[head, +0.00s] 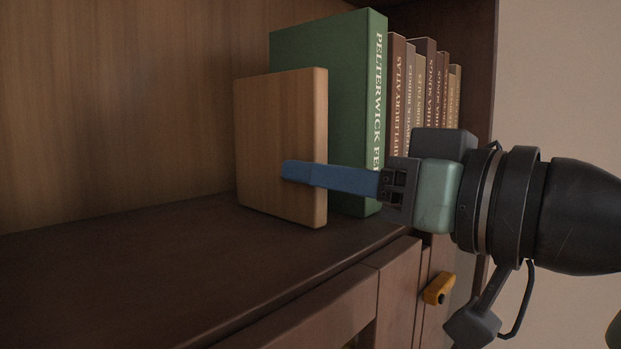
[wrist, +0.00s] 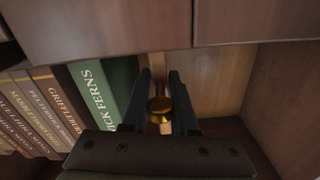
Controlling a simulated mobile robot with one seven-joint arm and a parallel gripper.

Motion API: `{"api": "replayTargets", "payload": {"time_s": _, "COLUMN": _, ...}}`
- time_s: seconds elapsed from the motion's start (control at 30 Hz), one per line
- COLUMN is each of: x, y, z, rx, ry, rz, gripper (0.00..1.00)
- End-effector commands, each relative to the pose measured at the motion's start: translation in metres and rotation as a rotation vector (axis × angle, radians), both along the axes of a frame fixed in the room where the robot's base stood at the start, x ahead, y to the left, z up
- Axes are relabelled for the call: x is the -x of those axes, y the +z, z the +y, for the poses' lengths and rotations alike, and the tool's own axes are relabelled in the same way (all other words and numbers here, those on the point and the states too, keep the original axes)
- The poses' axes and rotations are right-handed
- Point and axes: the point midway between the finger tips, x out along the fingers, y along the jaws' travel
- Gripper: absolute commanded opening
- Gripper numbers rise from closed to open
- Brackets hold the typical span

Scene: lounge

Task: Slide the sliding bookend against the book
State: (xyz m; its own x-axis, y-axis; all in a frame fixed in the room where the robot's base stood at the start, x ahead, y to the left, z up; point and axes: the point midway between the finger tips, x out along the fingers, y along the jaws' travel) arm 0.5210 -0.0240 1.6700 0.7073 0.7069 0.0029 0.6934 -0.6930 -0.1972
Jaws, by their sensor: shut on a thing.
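The sliding bookend (head: 280,145) is an upright light-wood panel on the dark shelf, left of the large green book (head: 330,50) in the head view. In the wrist view the bookend's narrow edge (wrist: 157,65) stands close to the green book (wrist: 117,88). Whether they touch is unclear.
Several smaller brown and tan books (head: 425,90) stand beyond the green book, up to the cabinet's side. The shelf (head: 110,270) is bare left of the bookend. A yellow handle (head: 439,289) sticks out from the cabinet front below my arm.

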Motion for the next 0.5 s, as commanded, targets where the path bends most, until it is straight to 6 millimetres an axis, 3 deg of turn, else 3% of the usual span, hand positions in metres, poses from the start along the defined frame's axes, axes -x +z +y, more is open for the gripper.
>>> {"api": "replayTargets", "payload": {"time_s": 0.2, "x": 0.0003, "y": -0.0004, "z": 0.0003, "rx": 0.003, "ry": 0.000, "rz": 0.002, "gripper": 0.00}}
{"api": "replayTargets", "payload": {"time_s": 0.23, "x": 0.0004, "y": -0.0004, "z": 0.0004, "rx": 0.004, "ry": 0.000, "rz": 0.001, "gripper": 0.29}}
{"api": "replayTargets", "payload": {"time_s": 0.4, "x": 0.0005, "y": -0.0004, "z": 0.0006, "rx": 0.004, "ry": 0.000, "rz": 0.001, "gripper": 0.57}}
{"api": "replayTargets", "payload": {"time_s": 0.5, "x": 0.0006, "y": -0.0003, "z": 0.0007, "rx": 0.004, "ry": 0.000, "rz": 0.001, "gripper": 0.57}}
